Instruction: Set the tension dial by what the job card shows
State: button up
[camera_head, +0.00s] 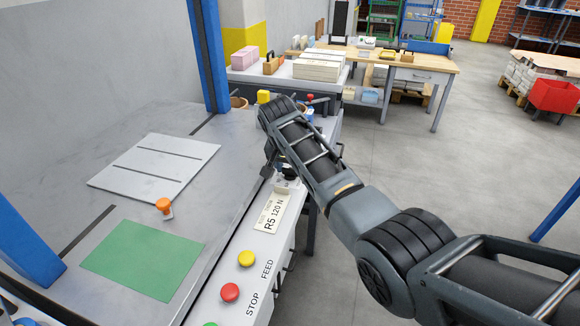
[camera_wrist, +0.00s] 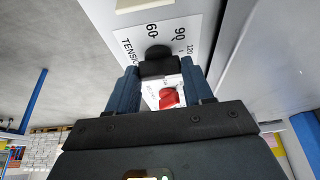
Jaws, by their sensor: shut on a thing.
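The job card (camera_head: 272,212) lies on the front panel in the head view. Its large print reads "R5 120 N"; the smaller print is hard to read. The tension dial is a black knob (camera_wrist: 157,52) on a white scale plate (camera_wrist: 188,22) in the wrist view. The plate shows "TENSION" and the marks 60, 90 and 120. My gripper (camera_wrist: 158,70) is shut on the knob, one blue-grey finger on either side. In the head view my arm hides most of the dial. I cannot tell which mark the knob points to.
A red knob (camera_wrist: 168,97) sits close by, between my fingers in the wrist view. A yellow button (camera_head: 246,258) by "FEED" and a red button (camera_head: 230,292) by "STOP" are on the panel. A green sheet (camera_head: 143,260) and an orange-topped stamp (camera_head: 164,207) lie on the table.

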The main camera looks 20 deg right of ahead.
dwell(0.4)
jog(key=o, duration=1)
jog(key=shift+o, duration=0.2)
jog(key=shift+r, duration=0.1)
jog(key=v, duration=0.7)
jog(key=shift+r, duration=0.35)
jog(key=shift+s+a+f, duration=0.1)
jog(key=shift+s+a, duration=0.05)
